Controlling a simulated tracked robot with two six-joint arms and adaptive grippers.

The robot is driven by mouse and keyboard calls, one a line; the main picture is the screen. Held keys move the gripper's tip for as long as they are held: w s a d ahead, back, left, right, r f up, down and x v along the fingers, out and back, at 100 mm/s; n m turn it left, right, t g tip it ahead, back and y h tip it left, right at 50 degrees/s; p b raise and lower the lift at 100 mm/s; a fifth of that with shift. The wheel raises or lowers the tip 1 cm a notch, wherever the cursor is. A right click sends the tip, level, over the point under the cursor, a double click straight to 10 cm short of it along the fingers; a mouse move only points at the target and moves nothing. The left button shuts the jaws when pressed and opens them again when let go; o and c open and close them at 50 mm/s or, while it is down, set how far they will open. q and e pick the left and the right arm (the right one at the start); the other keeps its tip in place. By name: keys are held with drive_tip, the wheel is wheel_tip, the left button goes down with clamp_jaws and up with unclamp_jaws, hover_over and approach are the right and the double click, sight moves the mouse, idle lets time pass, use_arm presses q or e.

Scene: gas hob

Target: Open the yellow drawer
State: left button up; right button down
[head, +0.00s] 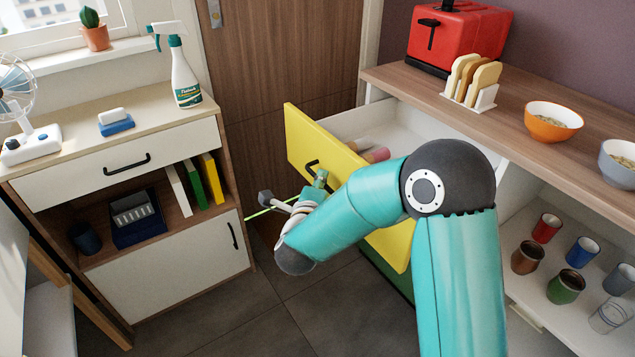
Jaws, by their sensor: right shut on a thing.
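The yellow drawer (310,137) is pulled well out of the wooden-topped cabinet on the right. Its white inside shows, with pinkish and pale rolled or cylindrical things (374,154) in it. The dark handle (312,165) is on the drawer's yellow front. My right gripper (319,179) is shut on this handle, in front of the drawer; its fingertips are small and partly hidden. My teal right arm covers part of the drawer front. My left gripper is not in view.
The right cabinet's top holds a red toaster (458,35), a toast rack (471,83) and bowls (552,121). Several cups (546,228) stand on its open shelf. A white cabinet (172,290) stands on the left. Bare tiled floor (255,318) lies between them.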

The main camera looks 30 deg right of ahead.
drive_tip(key=shift+a+f, duration=0.1)
drive_tip(key=shift+f, duration=0.15)
drive_tip(key=c, duration=1.3)
unclamp_jaws()
drive_tip(key=shift+o, duration=0.5)
drive_tip(key=shift+r, duration=0.1)
drive_tip(key=v, duration=1.2)
